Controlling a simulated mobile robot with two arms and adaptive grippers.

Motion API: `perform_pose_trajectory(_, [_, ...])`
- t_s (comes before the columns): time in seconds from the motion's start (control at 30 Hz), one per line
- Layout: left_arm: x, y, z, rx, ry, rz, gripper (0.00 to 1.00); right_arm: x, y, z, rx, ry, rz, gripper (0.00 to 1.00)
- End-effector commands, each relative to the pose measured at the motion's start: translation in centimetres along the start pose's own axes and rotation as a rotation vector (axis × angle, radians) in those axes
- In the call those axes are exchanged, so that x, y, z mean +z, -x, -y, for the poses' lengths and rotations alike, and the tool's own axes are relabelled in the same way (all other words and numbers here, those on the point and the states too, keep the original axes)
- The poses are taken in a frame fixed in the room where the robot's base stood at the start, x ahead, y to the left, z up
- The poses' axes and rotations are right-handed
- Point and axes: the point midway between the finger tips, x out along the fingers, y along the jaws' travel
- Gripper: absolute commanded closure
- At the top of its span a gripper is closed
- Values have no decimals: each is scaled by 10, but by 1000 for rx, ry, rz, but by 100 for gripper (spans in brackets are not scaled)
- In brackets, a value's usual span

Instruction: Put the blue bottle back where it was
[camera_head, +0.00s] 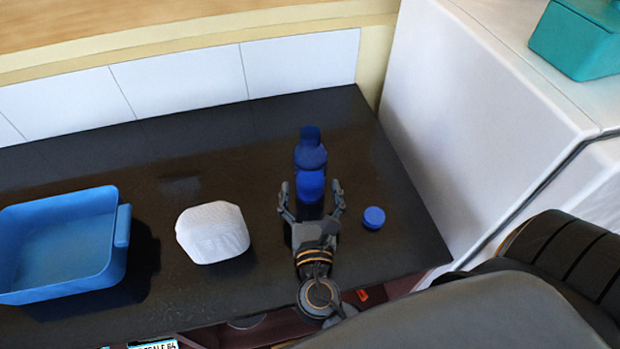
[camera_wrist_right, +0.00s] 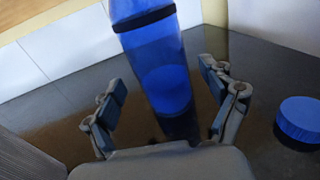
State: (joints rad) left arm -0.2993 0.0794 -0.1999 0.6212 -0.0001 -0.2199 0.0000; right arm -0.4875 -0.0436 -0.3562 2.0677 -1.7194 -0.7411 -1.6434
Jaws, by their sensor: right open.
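The blue bottle (camera_head: 310,156) stands upright on the dark counter (camera_head: 265,135), its lower part a brighter blue. My right gripper (camera_head: 311,188) is open, with one finger on each side of the bottle's lower part and visible gaps on both sides. In the right wrist view the blue bottle (camera_wrist_right: 152,55) rises ahead, between the open fingers of the right gripper (camera_wrist_right: 162,84). Its top is cut off by the frame there. My left gripper is not in view.
A round blue cap-like piece (camera_head: 373,217) lies right of the gripper. A white rounded object (camera_head: 212,232) sits to the left, and a blue open bin (camera_head: 122,228) is farther left. A white appliance (camera_head: 470,110) bounds the counter at right, with a teal box (camera_head: 575,40) on it.

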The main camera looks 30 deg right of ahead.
Motion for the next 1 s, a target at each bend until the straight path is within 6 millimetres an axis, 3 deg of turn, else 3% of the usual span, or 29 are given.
perform_pose_trajectory(0.2, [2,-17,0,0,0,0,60,-5,49,0,1,1,-4,16])
perform_pose_trajectory(0.4, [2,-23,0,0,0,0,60,-2,75,0,1,1,-2,16])
perform_pose_trajectory(1.0, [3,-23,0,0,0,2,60,0,82,0,0,0,0,16])
